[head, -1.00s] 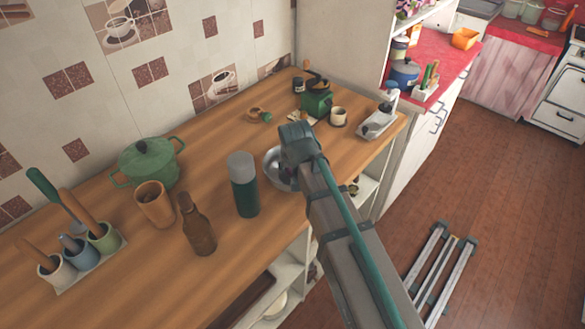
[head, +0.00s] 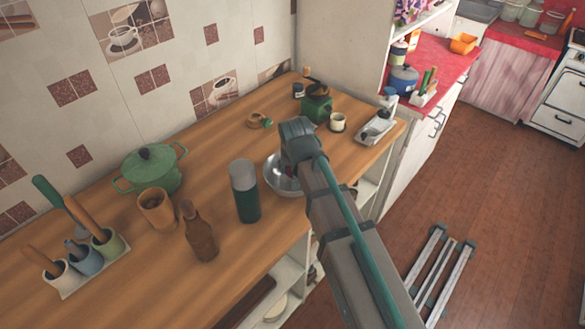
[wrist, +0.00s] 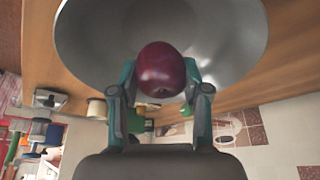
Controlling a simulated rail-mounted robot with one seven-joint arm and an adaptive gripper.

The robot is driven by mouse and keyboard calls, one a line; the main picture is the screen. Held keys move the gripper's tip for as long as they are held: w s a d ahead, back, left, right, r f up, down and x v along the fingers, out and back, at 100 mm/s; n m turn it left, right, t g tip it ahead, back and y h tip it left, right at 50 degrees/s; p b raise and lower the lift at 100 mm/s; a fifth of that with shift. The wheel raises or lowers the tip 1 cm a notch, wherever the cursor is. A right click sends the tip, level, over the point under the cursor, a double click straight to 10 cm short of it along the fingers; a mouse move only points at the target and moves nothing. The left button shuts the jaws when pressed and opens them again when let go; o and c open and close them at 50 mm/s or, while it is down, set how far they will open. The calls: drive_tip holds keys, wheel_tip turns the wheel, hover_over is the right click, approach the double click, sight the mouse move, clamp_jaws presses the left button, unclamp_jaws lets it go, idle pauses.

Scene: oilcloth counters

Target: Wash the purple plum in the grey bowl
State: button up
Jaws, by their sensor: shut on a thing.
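The purple plum (wrist: 161,72) is dark red-purple and shiny. In the wrist view my gripper (wrist: 160,85) is shut on it, one finger on each side. The grey bowl (wrist: 90,40) is metallic and fills the upper part of the wrist view behind the plum. I cannot tell whether the plum touches the bowl. In the head view the grey bowl (head: 273,178) stands on the wooden counter, partly hidden by my arm. My gripper is over the bowl there, and its fingers and the plum are hidden behind my wrist.
A green and grey flask (head: 244,192) stands close left of the bowl. A brown bottle (head: 199,230), an orange-brown cup (head: 156,210) and a green pot (head: 152,172) are farther left. A green grinder (head: 316,105), a cream cup (head: 337,122) and a grey tray (head: 374,132) are behind.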

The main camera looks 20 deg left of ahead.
drive_tip(key=shift+r+p, duration=1.65)
drive_tip(key=shift+r, duration=1.15)
drive_tip(key=shift+r, duration=0.1)
drive_tip(key=shift+r+p, duration=1.25)
drive_tip(key=shift+r, duration=0.65)
